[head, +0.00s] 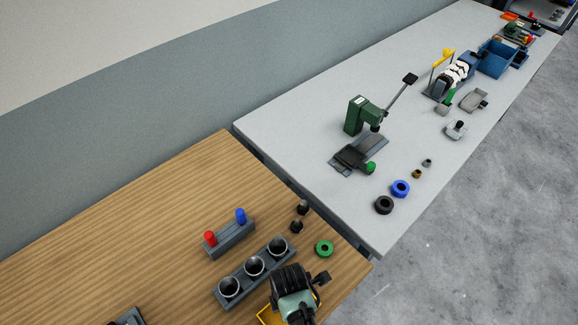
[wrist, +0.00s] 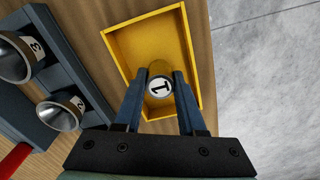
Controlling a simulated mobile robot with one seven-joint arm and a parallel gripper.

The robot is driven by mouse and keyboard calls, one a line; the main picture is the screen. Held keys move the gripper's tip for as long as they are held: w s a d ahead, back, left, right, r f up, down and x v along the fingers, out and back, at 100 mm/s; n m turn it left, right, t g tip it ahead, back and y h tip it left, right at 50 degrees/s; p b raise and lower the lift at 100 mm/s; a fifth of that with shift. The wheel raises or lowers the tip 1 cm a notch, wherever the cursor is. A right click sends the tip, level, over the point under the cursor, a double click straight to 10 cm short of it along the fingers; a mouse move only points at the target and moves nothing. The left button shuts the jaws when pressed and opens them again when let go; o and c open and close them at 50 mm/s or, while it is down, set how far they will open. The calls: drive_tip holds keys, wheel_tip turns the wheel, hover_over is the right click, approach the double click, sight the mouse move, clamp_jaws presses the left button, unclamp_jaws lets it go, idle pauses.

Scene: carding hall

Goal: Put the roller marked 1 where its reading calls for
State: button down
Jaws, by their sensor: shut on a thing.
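The roller marked 1 (wrist: 160,87) is between my gripper's fingers in the wrist view, its white end with a black 1 facing the camera. My gripper (wrist: 161,82) is shut on it. Both are over the yellow tray (wrist: 118,40); I cannot tell whether the roller touches the tray floor. In the head view my wrist hides the roller and fingers, and only a corner of the yellow tray (head: 264,316) shows. The dark rack (head: 241,273) with three metal-rimmed cups stands left of my gripper. Two cups show numbers, 3 (wrist: 34,46) and 2 (wrist: 76,103).
A grey block (head: 232,240) with a red and a blue peg stands behind the rack. A green ring (head: 324,248) and two small dark pieces (head: 297,226) lie near the wooden table's right edge. The grey bench (head: 300,115) beyond carries a green press (head: 361,115) and rings.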

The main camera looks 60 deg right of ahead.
drive_tip(key=shift+f, duration=0.15)
drive_tip(key=c, duration=0.5)
unclamp_jaws()
wheel_tip(320, 180, up, 12)
idle(0.3)
